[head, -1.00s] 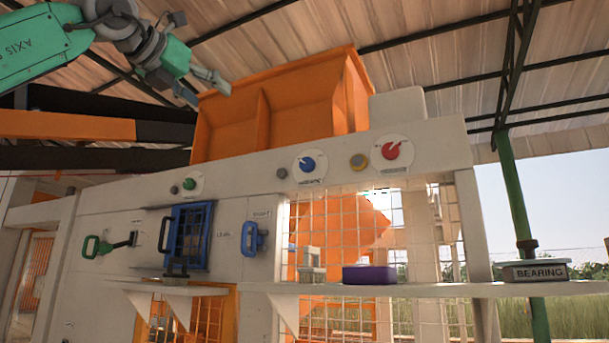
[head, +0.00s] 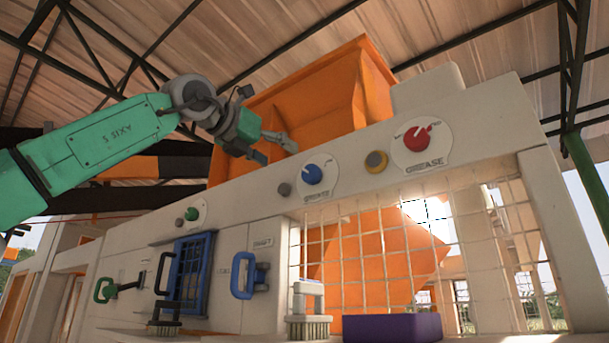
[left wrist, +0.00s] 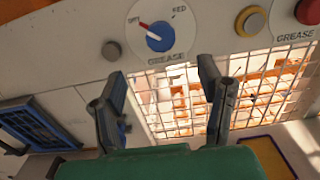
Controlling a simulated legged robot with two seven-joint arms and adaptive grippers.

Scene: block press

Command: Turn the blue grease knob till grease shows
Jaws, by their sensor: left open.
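The blue knob (head: 312,174) sits on a round white dial on the machine's sloping panel, with a grease label under it. It also shows in the left wrist view (left wrist: 160,36), where its pointer is turned toward the upper left of the dial. My left gripper (head: 275,151) is open and empty, up and to the left of the blue knob in the head view, apart from it. In the left wrist view its two fingers (left wrist: 160,92) stand apart below the dial. My right gripper is not in view. No grease shows on the panel.
A red knob (head: 418,138) with a grease label and a yellow-ringed button (head: 376,162) are right of the blue knob. A grey button (head: 284,189) and a green knob (head: 192,214) are left. An orange hopper (head: 330,105) rises behind. A purple block (head: 392,327) and brushes stand below.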

